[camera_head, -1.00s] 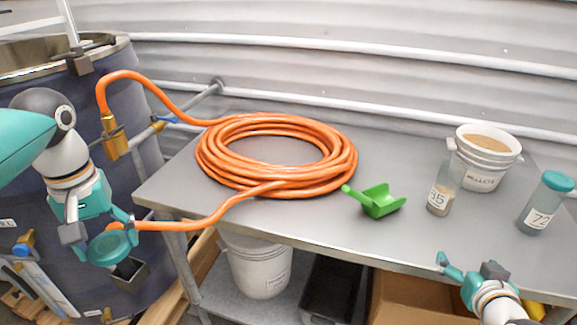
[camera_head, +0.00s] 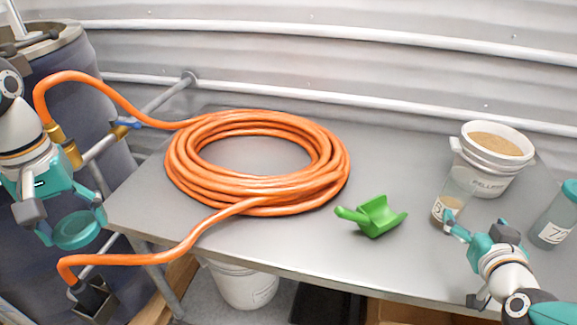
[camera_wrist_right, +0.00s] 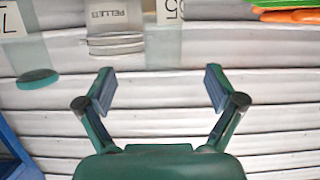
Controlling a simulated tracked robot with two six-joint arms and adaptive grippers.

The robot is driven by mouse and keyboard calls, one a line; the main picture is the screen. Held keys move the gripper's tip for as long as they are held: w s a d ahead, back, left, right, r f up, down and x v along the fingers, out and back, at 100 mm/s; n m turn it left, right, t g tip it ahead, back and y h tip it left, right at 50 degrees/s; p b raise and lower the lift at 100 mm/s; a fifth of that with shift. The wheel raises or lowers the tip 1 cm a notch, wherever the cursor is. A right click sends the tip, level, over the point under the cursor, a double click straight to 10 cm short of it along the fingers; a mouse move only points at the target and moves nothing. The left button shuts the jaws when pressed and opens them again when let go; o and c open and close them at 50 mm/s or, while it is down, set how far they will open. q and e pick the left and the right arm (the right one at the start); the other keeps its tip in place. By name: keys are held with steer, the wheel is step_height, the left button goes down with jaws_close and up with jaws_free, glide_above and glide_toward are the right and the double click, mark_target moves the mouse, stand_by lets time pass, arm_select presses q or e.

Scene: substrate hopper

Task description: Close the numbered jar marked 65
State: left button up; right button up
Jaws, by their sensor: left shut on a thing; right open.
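The jar marked 65 (camera_head: 459,188) is a clear, open-topped jar with some tan material at its bottom, upright on the table. Its label (camera_wrist_right: 170,11) shows upside down in the right wrist view. My right gripper (camera_head: 463,260) is open, on the near side of this jar; one finger overlaps its label in the head view. In the right wrist view the jar lies beyond the open fingers (camera_wrist_right: 158,88), with nothing between them. My left gripper (camera_head: 70,222) is shut on a round teal lid (camera_head: 78,231), left of the table and off its surface.
A white pellets bucket (camera_head: 486,181) stands behind the jar. A teal-lidded jar marked 72 (camera_head: 553,222) is to its right. A green scoop (camera_head: 374,216) and a coiled orange hose (camera_head: 180,180) lie to the left on the metal table (camera_head: 300,235). A dark drum (camera_head: 75,75) stands at left.

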mark_target(460, 201)
arm_select(q)
steer(key=shift+w, duration=0.1)
arm_select(e)
steer(key=shift+w, duration=0.15)
arm_select(q)
steer(key=shift+r+p, duration=0.25)
steer(key=shift+p, duration=0.05)
arm_select(e)
steer(key=shift+x, duration=3.35)
steer(key=shift+f, duration=0.1)
arm_select(q)
steer(key=shift+r, duration=0.2)
arm_select(e)
steer(key=shift+w+f, duration=0.2)
steer(key=shift+w, duration=0.25)
arm_select(q)
steer(key=shift+r+p, duration=0.5)
steer(key=shift+p, duration=0.2)
arm_select(e)
steer(key=x, duration=0.4)
steer(key=shift+w+a+f, duration=0.1)
steer(key=shift+f, duration=0.05)
steer(key=c, duration=1.5)
